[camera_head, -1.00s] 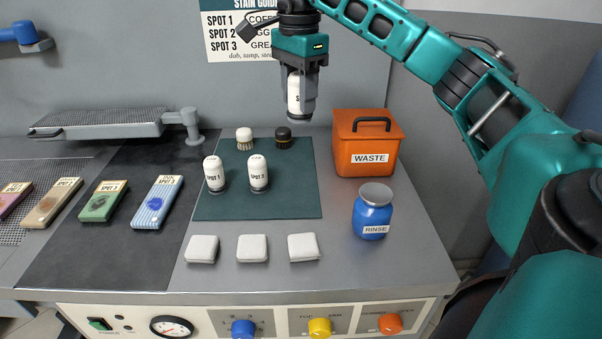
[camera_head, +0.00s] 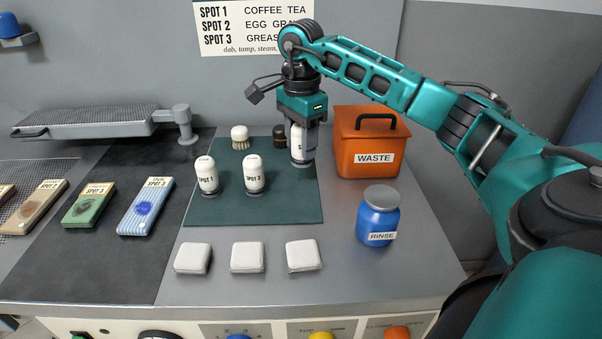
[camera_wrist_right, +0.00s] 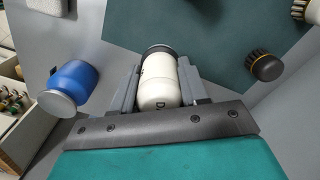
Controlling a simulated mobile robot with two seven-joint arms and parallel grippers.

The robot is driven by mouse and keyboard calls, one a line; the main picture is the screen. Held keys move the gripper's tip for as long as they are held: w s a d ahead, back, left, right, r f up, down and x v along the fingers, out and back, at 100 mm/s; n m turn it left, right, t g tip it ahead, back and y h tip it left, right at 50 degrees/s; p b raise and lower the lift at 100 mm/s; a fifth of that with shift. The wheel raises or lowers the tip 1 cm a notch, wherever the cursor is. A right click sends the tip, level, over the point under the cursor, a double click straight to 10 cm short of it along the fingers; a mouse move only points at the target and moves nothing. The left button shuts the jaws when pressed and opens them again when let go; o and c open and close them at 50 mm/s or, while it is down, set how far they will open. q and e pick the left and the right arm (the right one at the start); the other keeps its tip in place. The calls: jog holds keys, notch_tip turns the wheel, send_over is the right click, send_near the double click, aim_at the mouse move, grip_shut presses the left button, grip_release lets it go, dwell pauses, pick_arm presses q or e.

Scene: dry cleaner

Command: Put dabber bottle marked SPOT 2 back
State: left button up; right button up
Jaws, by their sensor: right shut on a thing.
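My right gripper (camera_head: 300,158) is shut on a white dabber bottle (camera_head: 297,138). It holds the bottle upright, dark end down, over or at the right back part of the dark green mat (camera_head: 290,207). I cannot tell whether it touches the mat. The held bottle also shows between the fingers in the right wrist view (camera_wrist_right: 158,82); its label is mostly hidden. Two similar white bottles, SPOT 1 (camera_head: 207,174) and what reads as SPOT 3 (camera_head: 253,172), stand on the mat left of the gripper. My left gripper is not in view.
A light brush (camera_head: 239,134) and a dark brush (camera_head: 279,135) stand at the mat's back. The orange WASTE bin (camera_head: 350,153) is close right of the gripper. A blue RINSE jar (camera_head: 378,218) and several white pads (camera_head: 247,257) are nearer. The mat's front right is clear.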

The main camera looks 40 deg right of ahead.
jog(key=shift+f, duration=3.6)
jog(key=shift+f, duration=0.1)
jog(key=o, duration=1.1)
jog(key=shift+c, duration=0.2)
notch_tip(320, 180, up, 12)
jog(key=shift+r, duration=0.15)
jog(key=shift+a, duration=0.1)
